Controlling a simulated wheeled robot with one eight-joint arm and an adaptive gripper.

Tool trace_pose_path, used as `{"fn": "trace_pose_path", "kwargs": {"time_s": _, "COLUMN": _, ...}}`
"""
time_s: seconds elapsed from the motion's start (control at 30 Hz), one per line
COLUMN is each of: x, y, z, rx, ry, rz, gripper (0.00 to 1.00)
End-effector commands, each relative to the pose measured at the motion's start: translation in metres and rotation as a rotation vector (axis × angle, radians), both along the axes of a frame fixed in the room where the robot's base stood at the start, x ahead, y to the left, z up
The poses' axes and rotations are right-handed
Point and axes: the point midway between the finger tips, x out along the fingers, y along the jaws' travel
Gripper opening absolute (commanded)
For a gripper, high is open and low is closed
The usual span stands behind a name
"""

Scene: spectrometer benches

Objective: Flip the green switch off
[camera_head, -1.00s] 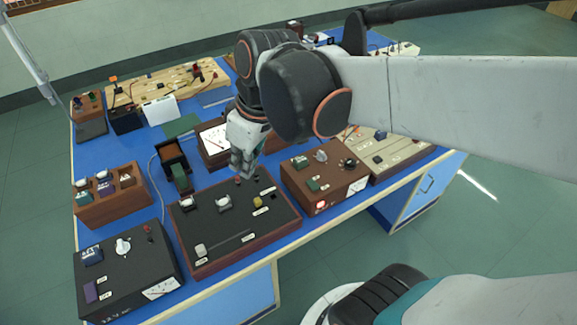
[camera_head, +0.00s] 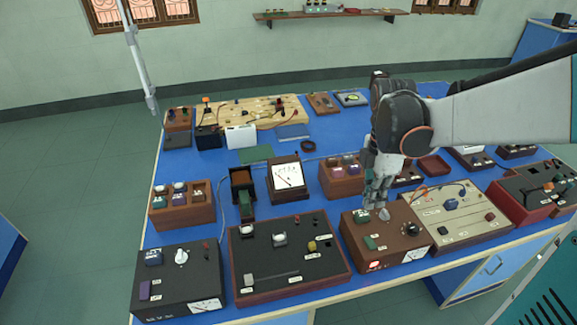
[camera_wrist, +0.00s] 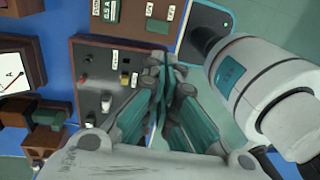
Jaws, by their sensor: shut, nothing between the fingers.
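The brown control box (camera_head: 350,228) stands at the bench's front edge, right of centre. A small green switch (camera_head: 370,242) is on its top, near the front; I cannot tell its position. The switch also appears at the top of the wrist view (camera_wrist: 158,27). A light-coloured knob (camera_head: 384,214) is on the same box. My gripper (camera_head: 376,204) is shut and empty, pointing down over the rear part of this box, behind the green switch. In the wrist view the shut fingers (camera_wrist: 172,72) cover part of the dark panel.
A dark wood-edged panel (camera_head: 265,262) stands left of the brown box, and a beige board (camera_head: 460,225) stands right. A meter (camera_head: 288,178) and a wooden box (camera_head: 341,181) are behind. A red lit indicator (camera_head: 374,265) shows on the brown box's front.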

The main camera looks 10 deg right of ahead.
Motion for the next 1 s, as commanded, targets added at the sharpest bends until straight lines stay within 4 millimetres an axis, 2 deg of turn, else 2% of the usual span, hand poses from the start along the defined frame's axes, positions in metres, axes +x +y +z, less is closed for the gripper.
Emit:
{"fn": "trace_pose_path", "kwargs": {"time_s": 0.4, "x": 0.000, "y": -0.003, "z": -0.001, "rx": -0.004, "ry": 0.006, "rz": 0.025, "gripper": 0.00}}
{"fn": "trace_pose_path", "kwargs": {"time_s": 0.53, "x": -0.001, "y": -0.003, "z": -0.008, "rx": -0.003, "ry": 0.005, "rz": 0.024, "gripper": 0.00}}
{"fn": "trace_pose_path", "kwargs": {"time_s": 0.67, "x": -0.003, "y": -0.003, "z": -0.027, "rx": -0.003, "ry": 0.005, "rz": 0.024, "gripper": 0.00}}
{"fn": "trace_pose_path", "kwargs": {"time_s": 1.0, "x": -0.012, "y": -0.004, "z": -0.094, "rx": -0.003, "ry": 0.005, "rz": 0.024, "gripper": 0.00}}
